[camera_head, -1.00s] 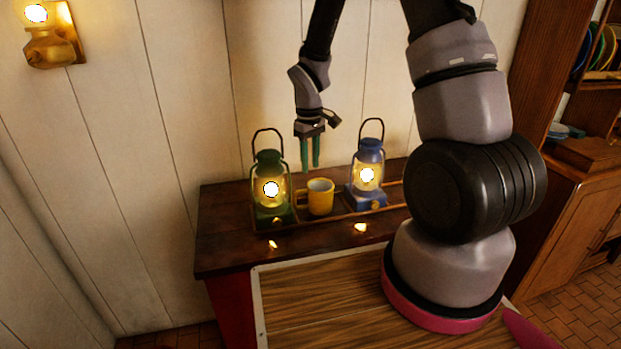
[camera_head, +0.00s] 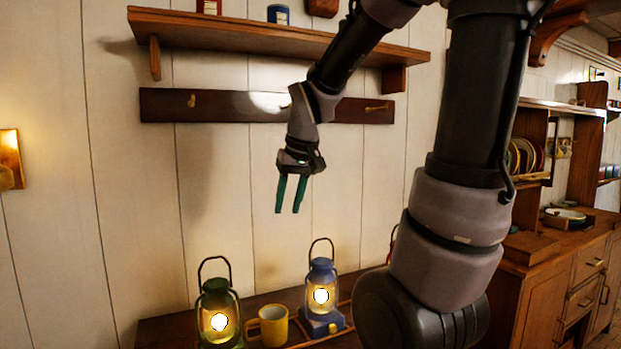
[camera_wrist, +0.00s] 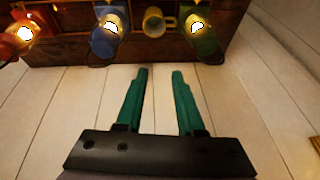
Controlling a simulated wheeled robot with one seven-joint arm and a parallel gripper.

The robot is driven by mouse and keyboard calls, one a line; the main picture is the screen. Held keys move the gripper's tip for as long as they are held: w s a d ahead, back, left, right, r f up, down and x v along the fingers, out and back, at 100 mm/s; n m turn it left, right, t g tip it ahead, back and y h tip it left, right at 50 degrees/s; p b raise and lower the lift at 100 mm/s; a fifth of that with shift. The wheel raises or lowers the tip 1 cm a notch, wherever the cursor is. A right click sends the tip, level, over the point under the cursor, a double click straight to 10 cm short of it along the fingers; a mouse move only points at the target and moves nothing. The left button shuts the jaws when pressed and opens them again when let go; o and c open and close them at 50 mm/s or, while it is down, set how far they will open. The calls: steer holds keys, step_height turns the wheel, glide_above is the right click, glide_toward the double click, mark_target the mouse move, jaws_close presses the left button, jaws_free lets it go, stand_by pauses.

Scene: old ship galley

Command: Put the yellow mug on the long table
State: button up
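The yellow mug (camera_head: 270,326) stands between a green lantern (camera_head: 217,312) and a blue lantern (camera_head: 322,302) on a dark wooden tabletop (camera_head: 166,328) against the wall. Its handle is on the left in the head view. In the wrist view the mug (camera_wrist: 154,22) is at the top, between the blue lantern (camera_wrist: 108,34) and the green lantern (camera_wrist: 202,34). My gripper (camera_head: 289,211) is above the mug in the head view, fingers pointing down. Its green fingers are apart and empty, also in the wrist view (camera_wrist: 158,72). I cannot tell which surface is the long table.
A wall shelf (camera_head: 262,32) and a peg rail (camera_head: 240,106) are behind my arm. A wooden cabinet (camera_head: 540,285) with plates stands at the right. A red lantern (camera_wrist: 20,36) shows in the wrist view. Low wooden edging runs beside the lanterns.

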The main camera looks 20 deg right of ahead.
steer(key=s+d+r+m+t+y, duration=0.1)
steer(key=s+r+m+t, duration=0.2)
steer(key=s+r, duration=0.4)
steer(key=s, duration=0.2)
steer(key=shift+s+m, duration=0.3)
steer(key=shift+s, duration=0.1)
steer(key=shift+o, duration=1.1)
steer(key=shift+s+r, duration=0.1)
steer(key=shift+s, duration=0.2)
steer(key=w+f+n+g+h, duration=0.1)
steer(key=w+f+n+g, duration=0.1)
steer(key=w+f+n, duration=0.55)
steer(key=n+g+y, duration=0.4)
steer(key=n+g, duration=0.1)
steer(key=n, duration=1)
glide_above(248, 321)
steer(key=d, duration=0.4)
step_height(248, 321, down, 25)
steer(key=shift+h, duration=0.3)
steer(key=x, duration=1)
jaws_close()
